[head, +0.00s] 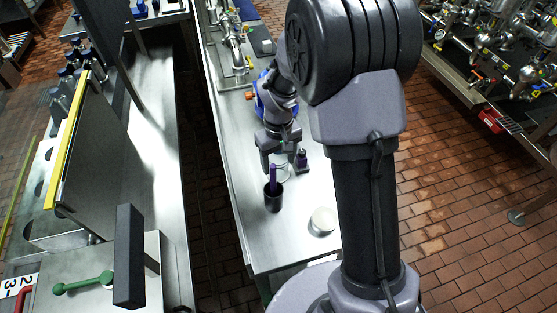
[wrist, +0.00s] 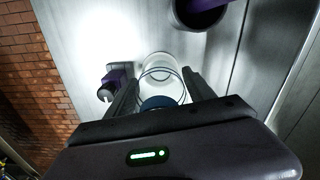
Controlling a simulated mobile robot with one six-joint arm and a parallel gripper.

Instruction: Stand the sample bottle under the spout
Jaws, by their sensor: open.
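The sample bottle is clear, with a dark blue cap (wrist: 160,102). In the wrist view its clear body (wrist: 160,70) lies between my gripper's two fingers (wrist: 163,90), with a gap visible on either side. In the head view my gripper (head: 279,152) is low over the metal bench, fingers apart, and the clear bottle (head: 282,174) shows faintly just below it. Silver pipework (head: 235,50) stands farther back on the bench; I cannot tell which part is the spout. It does not show in the wrist view.
A dark cup (head: 273,202) holding a purple item stands close in front of my gripper. A small purple and dark object (head: 301,161) stands to its right; it is at left in the wrist view (wrist: 115,80). A white round object (head: 322,220) sits near the bench's front end.

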